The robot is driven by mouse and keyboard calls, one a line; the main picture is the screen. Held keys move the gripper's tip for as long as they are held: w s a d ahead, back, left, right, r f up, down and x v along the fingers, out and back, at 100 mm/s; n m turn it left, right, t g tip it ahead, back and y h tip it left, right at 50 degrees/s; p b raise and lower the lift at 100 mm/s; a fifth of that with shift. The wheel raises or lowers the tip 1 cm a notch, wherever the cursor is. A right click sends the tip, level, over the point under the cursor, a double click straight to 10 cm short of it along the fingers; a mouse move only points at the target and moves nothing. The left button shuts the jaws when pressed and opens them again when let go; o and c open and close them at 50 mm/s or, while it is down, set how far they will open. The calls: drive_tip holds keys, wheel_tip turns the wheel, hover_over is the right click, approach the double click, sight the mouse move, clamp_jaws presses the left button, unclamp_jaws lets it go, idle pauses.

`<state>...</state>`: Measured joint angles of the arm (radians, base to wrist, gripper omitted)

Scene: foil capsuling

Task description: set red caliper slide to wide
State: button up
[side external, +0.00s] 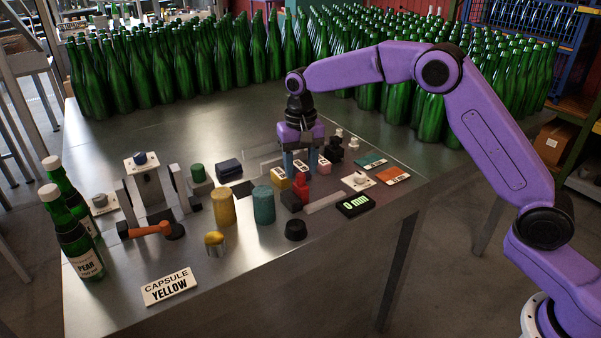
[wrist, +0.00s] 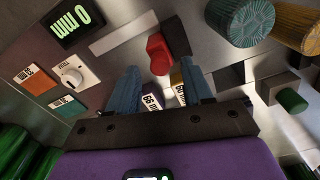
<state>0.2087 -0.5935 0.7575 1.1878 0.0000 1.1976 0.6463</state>
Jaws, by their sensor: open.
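The red caliper slide (side external: 302,190) stands upright beside the black caliper jaw (side external: 290,201) at the left end of a pale flat rail (side external: 325,202). The red slide also shows in the wrist view (wrist: 157,54), just ahead of the fingers, next to the black jaw (wrist: 176,36). The caliper display (side external: 355,205) reads 0 mm. My gripper (side external: 300,170) points down just behind the red slide, over small labelled blocks. In the wrist view my gripper (wrist: 157,88) has its two blue fingers apart, with nothing clearly held between them.
A white dial plate (side external: 358,182) and orange plate (side external: 393,176) lie right. Teal (side external: 264,205) and yellow (side external: 224,207) cylinders and a black knob (side external: 295,230) stand left and in front.

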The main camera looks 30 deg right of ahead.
drive_tip(key=shift+f, duration=1.15)
clamp_jaws()
drive_tip(key=d, duration=0.8)
drive_tip(key=shift+d, duration=0.1)
unclamp_jaws()
drive_tip(key=shift+r, duration=0.1)
wheel_tip(320, 180, up, 17)
drive_tip(key=shift+r, duration=0.15)
